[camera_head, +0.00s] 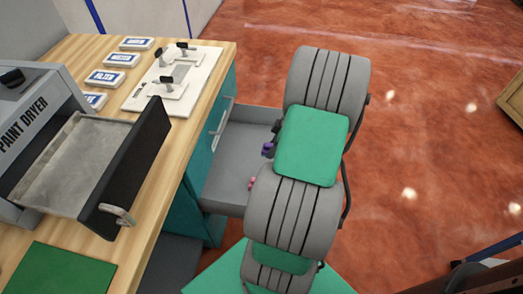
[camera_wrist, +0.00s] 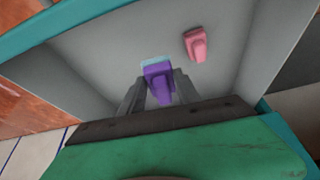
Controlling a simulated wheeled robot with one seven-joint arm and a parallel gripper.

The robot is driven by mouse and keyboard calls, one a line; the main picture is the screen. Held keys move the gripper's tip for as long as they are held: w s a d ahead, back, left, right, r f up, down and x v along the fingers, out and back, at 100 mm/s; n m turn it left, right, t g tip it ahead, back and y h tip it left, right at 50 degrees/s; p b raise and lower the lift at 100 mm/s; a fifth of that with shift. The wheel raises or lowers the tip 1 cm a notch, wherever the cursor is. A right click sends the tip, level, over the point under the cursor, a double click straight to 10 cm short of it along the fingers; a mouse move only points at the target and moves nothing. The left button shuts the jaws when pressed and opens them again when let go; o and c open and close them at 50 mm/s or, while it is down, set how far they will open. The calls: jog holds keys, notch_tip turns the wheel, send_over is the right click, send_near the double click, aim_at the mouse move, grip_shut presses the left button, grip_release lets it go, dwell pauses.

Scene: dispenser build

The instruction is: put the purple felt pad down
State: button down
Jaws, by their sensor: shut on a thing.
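The purple felt pad (camera_wrist: 158,85) has a light blue edge at its far end. My gripper (camera_wrist: 158,91) is shut on it, with a grey finger on each side. In the head view the purple pad (camera_head: 268,149) shows as a small patch at the left of my arm, over the open grey drawer (camera_head: 226,165). My arm hides most of the gripper (camera_head: 272,146) there. The drawer floor (camera_wrist: 105,48) lies beyond the pad in the wrist view. I cannot tell whether the pad touches it.
A pink piece (camera_wrist: 196,44) lies in the drawer, right of the purple pad in the wrist view. The drawer walls are close around. The wooden counter (camera_head: 205,85) holds a paint dryer (camera_head: 35,120) with its tray out, a white board (camera_head: 140,98) and several labelled blocks.

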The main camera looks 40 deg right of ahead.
jog(key=w+f, duration=0.2)
jog(key=w+d+f+b, duration=0.1)
jog(key=w+f, duration=0.1)
jog(key=w, duration=0.1)
jog(key=w+d+f, duration=0.1)
jog(key=w+f, duration=0.1)
jog(key=shift+w+f+b, duration=0.2)
jog(key=shift+f+b, duration=0.05)
jog(key=shift+b, duration=0.15)
jog(key=x, duration=0.2)
jog(key=b+x, duration=0.1)
jog(key=shift+d+f, duration=0.35)
jog(key=shift+f, duration=0.15)
jog(key=shift+r, duration=0.1)
jog(key=c, duration=0.9)
grip_release()
jog(key=shift+o, duration=0.2)
jog(key=p+v, duration=0.1)
jog(key=v, duration=0.6)
jog(key=shift+s+d+p, duration=0.25)
jog(key=shift+s+p, duration=0.05)
jog(key=shift+p, duration=0.05)
jog(key=shift+r, duration=0.1)
